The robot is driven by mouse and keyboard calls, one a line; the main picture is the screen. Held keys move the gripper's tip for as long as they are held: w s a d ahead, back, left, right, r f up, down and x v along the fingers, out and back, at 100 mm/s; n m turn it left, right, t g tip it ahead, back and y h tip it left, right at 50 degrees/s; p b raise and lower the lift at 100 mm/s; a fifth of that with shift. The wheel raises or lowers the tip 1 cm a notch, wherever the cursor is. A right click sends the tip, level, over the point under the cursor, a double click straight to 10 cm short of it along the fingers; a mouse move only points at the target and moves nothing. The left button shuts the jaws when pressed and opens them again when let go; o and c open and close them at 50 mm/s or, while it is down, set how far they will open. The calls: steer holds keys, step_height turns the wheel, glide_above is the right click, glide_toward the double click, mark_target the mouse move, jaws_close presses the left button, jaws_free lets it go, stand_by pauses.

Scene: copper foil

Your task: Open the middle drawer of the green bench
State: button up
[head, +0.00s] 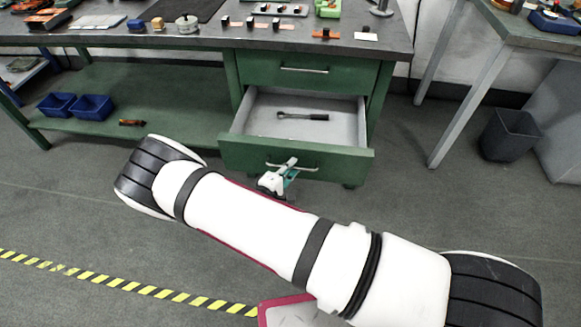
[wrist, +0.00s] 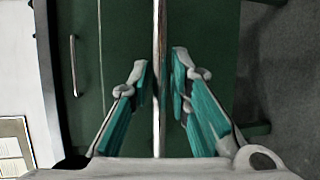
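The green bench (head: 180,100) stands ahead. Its top drawer (head: 275,72) is shut; the top drawer's handle (wrist: 73,65) shows in the wrist view. The drawer below, which I take as the middle drawer (head: 245,152), is pulled well out, its pale inside in view with a dark wrench-like tool (head: 303,116) lying in it. My gripper (head: 287,168) is at this drawer's front handle (head: 308,168). In the wrist view my gripper (wrist: 160,72) has its fingers on both sides of the handle bar (wrist: 158,110), with gaps visible on each side. Anything lower is hidden behind the open drawer.
Two blue bins (head: 75,105) and a small orange-handled tool (head: 131,123) are on the bench's lower shelf. Tools and small parts lie on the benchtop. A dark waste bin (head: 508,135) stands at the right beside another table (head: 530,35). The floor around the drawer is clear.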

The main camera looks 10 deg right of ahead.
steer(key=v, duration=1.2)
stand_by(0.3)
